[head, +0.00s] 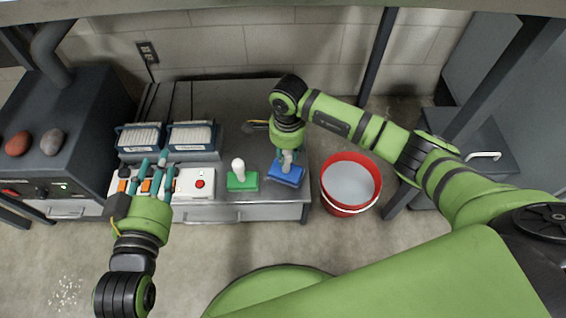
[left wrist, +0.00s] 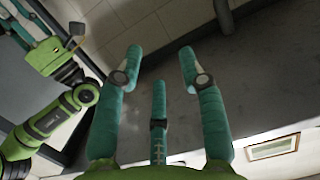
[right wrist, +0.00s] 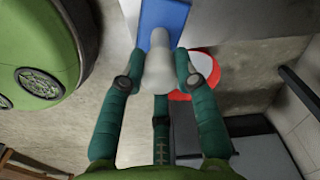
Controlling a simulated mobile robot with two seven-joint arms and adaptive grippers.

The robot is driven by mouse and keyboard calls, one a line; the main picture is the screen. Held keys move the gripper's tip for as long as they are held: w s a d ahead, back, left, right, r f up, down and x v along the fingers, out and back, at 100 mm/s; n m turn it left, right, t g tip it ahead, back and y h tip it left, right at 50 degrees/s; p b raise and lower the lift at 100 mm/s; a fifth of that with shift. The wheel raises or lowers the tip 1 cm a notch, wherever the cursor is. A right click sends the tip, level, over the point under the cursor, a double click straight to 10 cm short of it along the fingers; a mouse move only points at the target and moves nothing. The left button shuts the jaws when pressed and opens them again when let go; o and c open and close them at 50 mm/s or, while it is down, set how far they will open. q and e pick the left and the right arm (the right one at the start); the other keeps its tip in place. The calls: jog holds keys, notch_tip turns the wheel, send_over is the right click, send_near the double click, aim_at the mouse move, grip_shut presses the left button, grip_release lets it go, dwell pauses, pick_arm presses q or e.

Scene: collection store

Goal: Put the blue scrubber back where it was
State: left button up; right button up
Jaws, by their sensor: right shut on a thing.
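The blue scrubber (head: 286,176) has a flat blue base and a pale handle. It is at the right end of the grey bench top, to the right of a green scrubber (head: 242,182). I cannot tell whether its base touches the bench. My right gripper (head: 288,156) is shut on its handle from above. In the right wrist view the pale handle (right wrist: 150,75) is between the fingers, with the blue base (right wrist: 163,22) beyond it. My left gripper (head: 152,172) is open and empty over the white switch box; its spread fingers show in the left wrist view (left wrist: 160,62).
A red bucket (head: 351,205) stands on the floor just right of the bench. Two blue-framed filter units (head: 192,137) stand at the back left of the bench (head: 240,211). The white box (head: 195,194) has a red button. A dark stove (head: 70,120) with two stones is at the left.

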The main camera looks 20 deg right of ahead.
jog(key=shift+w+a+f, duration=0.15)
jog(key=shift+a+f, duration=0.1)
jog(key=shift+a, duration=0.2)
jog(key=shift+f, duration=0.2)
notch_tip(320, 180, down, 4)
jog(key=shift+r+b, duration=0.25)
jog(key=shift+b, duration=0.55)
pick_arm(q)
notch_tip(320, 180, up, 10)
jog(key=s+d+m+t+h, duration=0.1)
jog(key=d+t+h, duration=0.1)
jog(key=t, duration=0.3)
jog(key=shift+s+d+h, duration=0.25)
jog(key=shift+d+h, duration=0.1)
jog(key=shift+h, duration=0.45)
jog(key=shift+r, duration=0.1)
pick_arm(e)
jog(key=shift+f, duration=0.15)
jog(key=o, duration=1.1)
pick_arm(q)
jog(key=shift+s+d+r+t+h, duration=0.1)
jog(key=shift+s+r+t+h, duration=0.25)
jog(key=shift+r, duration=0.15)
